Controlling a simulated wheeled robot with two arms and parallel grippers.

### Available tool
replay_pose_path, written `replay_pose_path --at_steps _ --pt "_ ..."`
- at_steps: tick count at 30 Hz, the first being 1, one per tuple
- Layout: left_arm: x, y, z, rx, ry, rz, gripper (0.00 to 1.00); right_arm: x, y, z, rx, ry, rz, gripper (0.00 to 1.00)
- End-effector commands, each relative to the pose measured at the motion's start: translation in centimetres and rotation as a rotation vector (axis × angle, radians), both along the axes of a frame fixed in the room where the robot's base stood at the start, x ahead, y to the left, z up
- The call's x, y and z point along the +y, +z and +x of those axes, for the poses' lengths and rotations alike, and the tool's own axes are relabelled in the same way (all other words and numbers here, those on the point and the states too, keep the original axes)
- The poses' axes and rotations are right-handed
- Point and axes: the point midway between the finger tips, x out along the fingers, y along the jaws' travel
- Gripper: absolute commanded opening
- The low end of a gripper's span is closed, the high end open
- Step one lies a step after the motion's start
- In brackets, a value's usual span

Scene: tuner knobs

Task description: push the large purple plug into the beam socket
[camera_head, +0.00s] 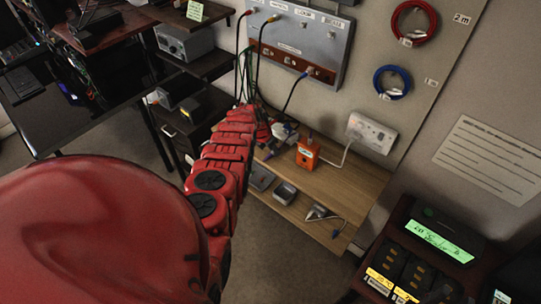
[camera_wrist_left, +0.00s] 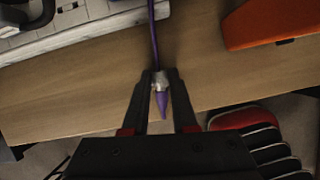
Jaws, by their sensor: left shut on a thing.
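My left gripper (camera_wrist_left: 160,78) is shut on the metal collar of a purple plug (camera_wrist_left: 162,103) in the left wrist view. The plug's tapered purple tip points toward the gripper's body, and its purple cable runs away to the top edge. The plug is over a wooden shelf (camera_wrist_left: 85,95). A grey panel (camera_head: 335,50) on the wall has a brown strip (camera_head: 292,62) with sockets; I cannot tell which is the beam socket. My right gripper is not in view.
An orange box (camera_head: 307,154) stands on the shelf (camera_head: 355,190), near a white wall outlet (camera_head: 371,133). Several cables hang from the panel. Red (camera_head: 414,20) and blue (camera_head: 393,82) cable coils hang on the board. A dark device with a green display (camera_head: 440,242) is at lower right.

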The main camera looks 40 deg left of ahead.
Motion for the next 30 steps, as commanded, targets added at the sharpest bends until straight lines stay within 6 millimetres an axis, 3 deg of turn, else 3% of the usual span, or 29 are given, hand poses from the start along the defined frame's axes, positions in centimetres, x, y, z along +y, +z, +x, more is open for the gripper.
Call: replay_pose_path --at_steps 16,23,28,30 --pt "0.0 0.3 0.0 0.001 -0.001 0.0 0.0 0.0 0.2 0.0 0.0 0.0 0.0 0.34" --pt "-0.1 2.2 0.1 0.0 0.0 -0.001 0.0 0.0 1.5 0.0 0.0 0.0 0.0 0.34" --pt "-0.1 3.8 0.2 -0.002 0.0 -0.001 0.0 0.0 0.6 0.0 0.0 0.0 0.0 0.34" --pt "0.0 3.5 -0.7 0.001 0.0 -0.005 0.0 0.0 0.4 0.0 0.0 0.0 0.0 0.34"
